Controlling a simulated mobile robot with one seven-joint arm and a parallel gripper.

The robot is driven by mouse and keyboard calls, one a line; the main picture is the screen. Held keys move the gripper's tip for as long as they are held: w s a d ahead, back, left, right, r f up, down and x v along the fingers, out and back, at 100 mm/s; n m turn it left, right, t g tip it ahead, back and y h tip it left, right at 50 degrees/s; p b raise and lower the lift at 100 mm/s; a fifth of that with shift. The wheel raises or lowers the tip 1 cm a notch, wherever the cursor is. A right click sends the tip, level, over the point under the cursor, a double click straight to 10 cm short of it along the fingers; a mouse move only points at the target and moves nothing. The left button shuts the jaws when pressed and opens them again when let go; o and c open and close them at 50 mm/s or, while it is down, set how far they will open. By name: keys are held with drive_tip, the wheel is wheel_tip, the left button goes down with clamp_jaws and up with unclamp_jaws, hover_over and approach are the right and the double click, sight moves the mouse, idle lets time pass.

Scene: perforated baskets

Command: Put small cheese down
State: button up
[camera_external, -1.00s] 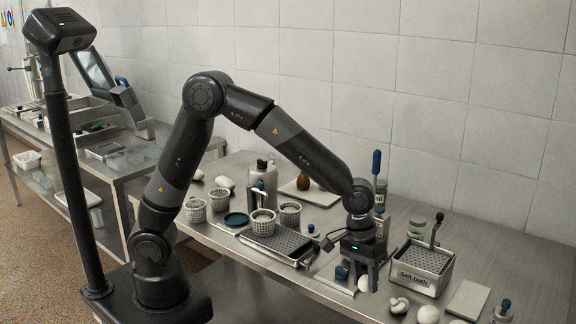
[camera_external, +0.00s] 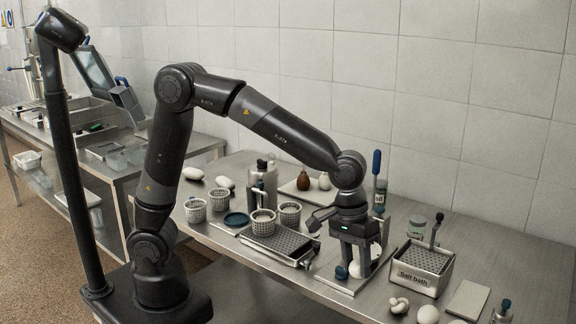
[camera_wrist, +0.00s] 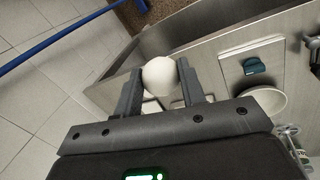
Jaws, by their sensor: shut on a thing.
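A small white round cheese (camera_wrist: 160,76) is held between the two fingers of my gripper (camera_wrist: 161,90) in the wrist view. In the external view my gripper (camera_external: 356,266) points down over the front middle of the steel table, with the cheese (camera_external: 358,270) showing pale between its fingers. The fingers are shut on the cheese. I cannot tell how far the cheese is above the surface below it.
A labelled salt bath box (camera_external: 420,268) stands to the right. A knotted cheese (camera_external: 399,305), a round white cheese (camera_external: 428,314) and a flat board (camera_external: 468,300) are at front right. Perforated baskets (camera_external: 263,223) and a perforated tray (camera_external: 280,245) are left.

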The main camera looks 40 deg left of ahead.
drive_tip(key=w+a+n, duration=0.2)
drive_tip(key=w+a, duration=0.2)
drive_tip(key=w, duration=0.7)
drive_tip(key=w+a+n, duration=0.3)
drive_tip(key=w+a, duration=0.1)
drive_tip(key=w, duration=0.7)
drive_tip(key=w+a+n+t, duration=0.2)
drive_tip(key=w+a+n, duration=0.2)
drive_tip(key=w+a, duration=1.25)
drive_tip(key=w+a+f, duration=0.2)
drive_tip(key=w+f, duration=0.1)
drive_tip(key=w+a+f, duration=0.2)
drive_tip(key=a+f, duration=0.1)
drive_tip(key=f, duration=0.1)
drive_tip(key=w+a+f, duration=0.3)
drive_tip(key=f, duration=0.1)
drive_tip(key=shift+w+a+f, duration=0.2)
drive_tip(key=shift+w, duration=0.1)
drive_tip(key=shift+f, duration=2.05)
drive_tip(key=o, duration=0.5)
drive_tip(key=shift+f, duration=0.15)
drive_tip(key=o, duration=0.5)
